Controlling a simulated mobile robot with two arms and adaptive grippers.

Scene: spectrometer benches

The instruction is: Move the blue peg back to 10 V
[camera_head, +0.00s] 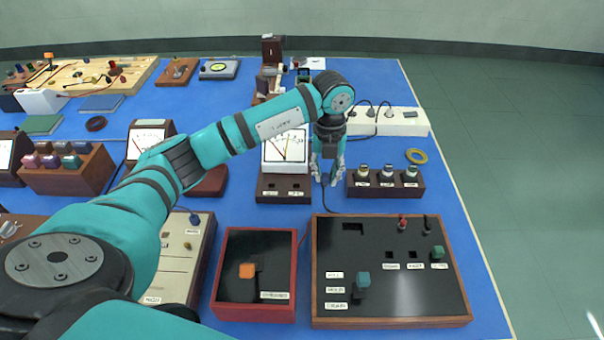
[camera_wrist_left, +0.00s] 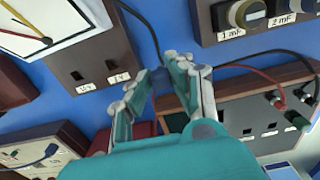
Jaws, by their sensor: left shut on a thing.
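My left gripper (camera_head: 329,174) points down just right of the white-faced meter (camera_head: 285,147). In the left wrist view its fingertips (camera_wrist_left: 162,76) are close together on a small thing they mostly hide. A dark lead runs to them. The colour of the held thing cannot be made out. The meter's brown base (camera_head: 284,188) has two dark sockets with white labels, too small to read surely. Both sockets look empty in the left wrist view (camera_wrist_left: 94,70). A dark blue plug with a lead (camera_head: 194,218) sits on the cream box (camera_head: 185,250). My right gripper is not in view.
A block with several labelled round parts (camera_head: 385,193) stands right of the gripper. A wooden-framed black panel (camera_head: 390,300) with red and black plugs lies in front. A red-rimmed box (camera_head: 255,313) is beside it. The blue mat (camera_head: 440,205) is clear at the right.

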